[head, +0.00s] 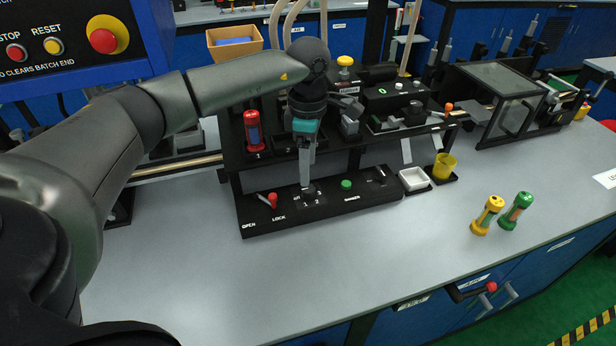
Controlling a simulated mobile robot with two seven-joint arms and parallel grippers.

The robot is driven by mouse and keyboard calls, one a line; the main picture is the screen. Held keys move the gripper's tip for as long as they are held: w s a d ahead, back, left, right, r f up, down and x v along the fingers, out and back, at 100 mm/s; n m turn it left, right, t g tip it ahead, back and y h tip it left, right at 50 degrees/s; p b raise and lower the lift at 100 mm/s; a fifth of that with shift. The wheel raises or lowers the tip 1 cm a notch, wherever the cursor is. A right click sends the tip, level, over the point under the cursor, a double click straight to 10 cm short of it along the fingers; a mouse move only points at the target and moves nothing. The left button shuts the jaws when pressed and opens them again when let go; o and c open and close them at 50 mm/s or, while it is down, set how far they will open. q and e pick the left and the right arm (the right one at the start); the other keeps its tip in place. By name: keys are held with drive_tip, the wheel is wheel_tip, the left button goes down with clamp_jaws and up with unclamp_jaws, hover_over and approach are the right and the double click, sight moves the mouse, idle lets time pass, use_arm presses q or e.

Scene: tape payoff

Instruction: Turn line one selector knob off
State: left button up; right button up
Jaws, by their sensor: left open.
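A low black control panel (330,207) lies along the front of the bench station. A dark selector knob (309,191) sits on it, with small markings including 1 and 2 below it. My left gripper (307,182) points straight down, its fingertips at the knob, and covers most of it. The jaws are open; I cannot tell whether they touch the knob. The direction the knob points is hidden. My right gripper is not in view.
A red-tipped lever (272,199) marked OPEN and LOCK is left of the knob, and a green button (346,184) is right of it. The front bench is clear.

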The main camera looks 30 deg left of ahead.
use_arm(q)
wheel_tip(320, 180, up, 9)
drive_tip(key=shift+r+p, duration=0.15)
drive_tip(key=shift+p, duration=0.25)
